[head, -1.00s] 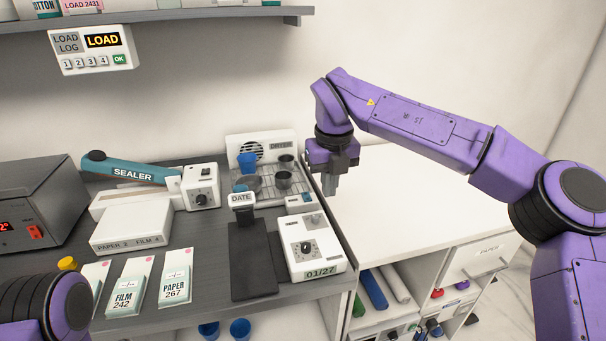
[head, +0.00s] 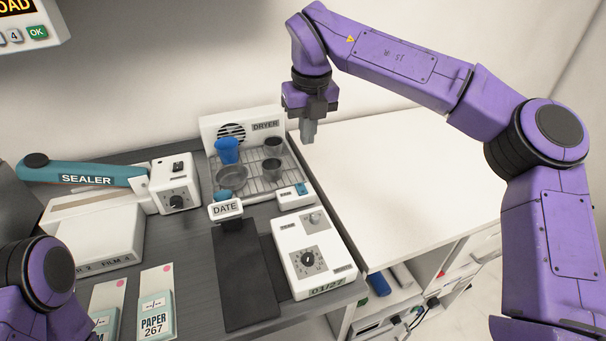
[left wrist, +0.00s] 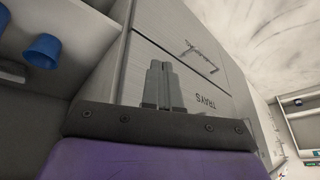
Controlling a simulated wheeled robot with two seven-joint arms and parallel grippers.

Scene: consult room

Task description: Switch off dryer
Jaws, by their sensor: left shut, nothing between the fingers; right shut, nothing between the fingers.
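The dryer (head: 208,130) is a white unit at the back of the grey counter in the head view, with a round vent, a DRYER label and a wire rack (head: 255,190). A blue cup and several grey metal cups and bowls stand on the rack. Small blue-marked parts show at its front edge; the right one (head: 292,191) looks like a switch, its position unclear. My right gripper (head: 309,140) is shut and empty, above and to the right of the dryer, pointing down. My left gripper (left wrist: 160,68) is shut and empty in the left wrist view, before a drawer front marked TRAYS.
A white box with a dial (head: 320,262) and a DATE stamp (head: 226,208) stand in front of the dryer. The sealer (head: 85,180) is at the left. The white worktop (head: 390,180) at the right is clear. A shelf-mounted load panel (head: 30,25) hangs upper left.

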